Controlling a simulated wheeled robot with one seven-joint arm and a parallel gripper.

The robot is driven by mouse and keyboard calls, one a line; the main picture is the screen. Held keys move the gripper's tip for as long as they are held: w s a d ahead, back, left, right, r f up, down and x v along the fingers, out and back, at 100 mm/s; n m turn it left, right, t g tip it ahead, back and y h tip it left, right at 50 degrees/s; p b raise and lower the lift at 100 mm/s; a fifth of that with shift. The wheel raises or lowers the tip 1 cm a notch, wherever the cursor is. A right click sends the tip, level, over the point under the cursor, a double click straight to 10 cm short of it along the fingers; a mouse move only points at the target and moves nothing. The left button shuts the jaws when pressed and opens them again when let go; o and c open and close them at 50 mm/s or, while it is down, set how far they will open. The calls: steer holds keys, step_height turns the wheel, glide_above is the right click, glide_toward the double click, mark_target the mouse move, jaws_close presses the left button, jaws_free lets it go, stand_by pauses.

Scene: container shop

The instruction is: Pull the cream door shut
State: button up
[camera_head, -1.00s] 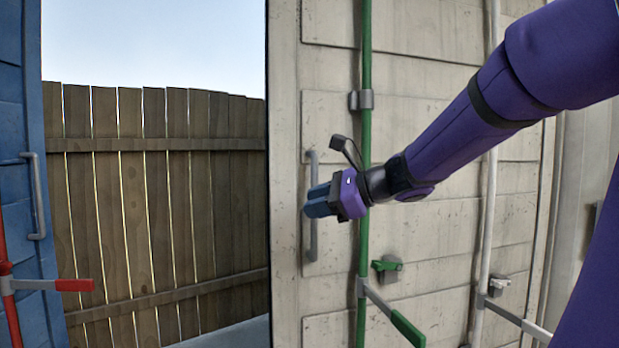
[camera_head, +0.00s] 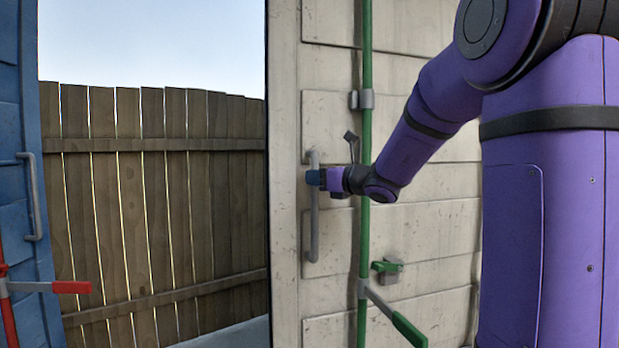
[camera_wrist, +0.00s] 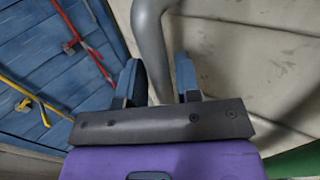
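The cream door (camera_head: 420,235) fills the right half of the head view and carries a grey vertical handle (camera_head: 315,230) near its left edge. My gripper (camera_head: 314,178) is at the upper part of this handle, coming from the right. In the wrist view, its two blue fingers (camera_wrist: 159,78) stand apart, one on each side of the grey handle (camera_wrist: 152,45). The gripper looks open around the bar; whether a finger touches it is unclear. The cream door's surface also shows in the wrist view (camera_wrist: 245,60).
A green locking rod (camera_head: 364,230) with a green-gripped lever (camera_head: 408,328) runs down the door right of the handle. A blue door (camera_head: 18,215) with a red lever (camera_head: 72,287) stands at left. A wooden fence (camera_head: 150,200) shows through the gap between.

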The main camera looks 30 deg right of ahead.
steer(key=shift+x, duration=1.4)
